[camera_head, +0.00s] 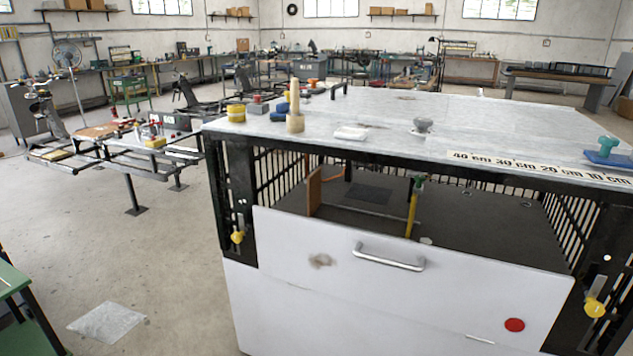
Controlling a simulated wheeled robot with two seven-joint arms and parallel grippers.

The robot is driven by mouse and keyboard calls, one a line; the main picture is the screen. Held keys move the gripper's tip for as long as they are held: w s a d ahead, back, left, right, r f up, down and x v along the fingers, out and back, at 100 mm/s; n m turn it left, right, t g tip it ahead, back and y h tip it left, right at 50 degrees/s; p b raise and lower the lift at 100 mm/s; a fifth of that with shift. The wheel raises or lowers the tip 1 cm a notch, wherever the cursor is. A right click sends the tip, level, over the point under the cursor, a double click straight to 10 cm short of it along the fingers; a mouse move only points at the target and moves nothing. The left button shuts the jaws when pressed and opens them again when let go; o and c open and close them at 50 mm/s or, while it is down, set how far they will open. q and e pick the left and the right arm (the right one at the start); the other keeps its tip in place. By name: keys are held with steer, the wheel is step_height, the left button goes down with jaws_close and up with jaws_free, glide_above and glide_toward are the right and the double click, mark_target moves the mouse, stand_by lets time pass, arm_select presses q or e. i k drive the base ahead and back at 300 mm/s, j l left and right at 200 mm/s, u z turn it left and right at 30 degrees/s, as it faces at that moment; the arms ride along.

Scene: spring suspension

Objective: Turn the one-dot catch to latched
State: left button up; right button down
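A yellow catch (595,308) sits on the dark right post of the cabinet, below a pale slotted plate. A single small white dot shows above it, so this looks like the one-dot catch. A second yellow catch (238,237) sits on the left post; its dot marks are too small to read. Both yellow knobs hang at the lower part of their plates. The white front panel (310,250) with a metal handle (390,258) stands between the posts, with an open gap above it. Neither of my grippers is in view.
The grey cabinet top (400,105) carries a wooden peg (295,120), a yellow tin (236,113), a grey knob (423,126) and a blue-green tool (608,150). A red disc (514,325) is on the panel's lower right. Floor at left is mostly clear.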

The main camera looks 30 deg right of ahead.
mark_target(595, 309)
steer(key=z, duration=2.5)
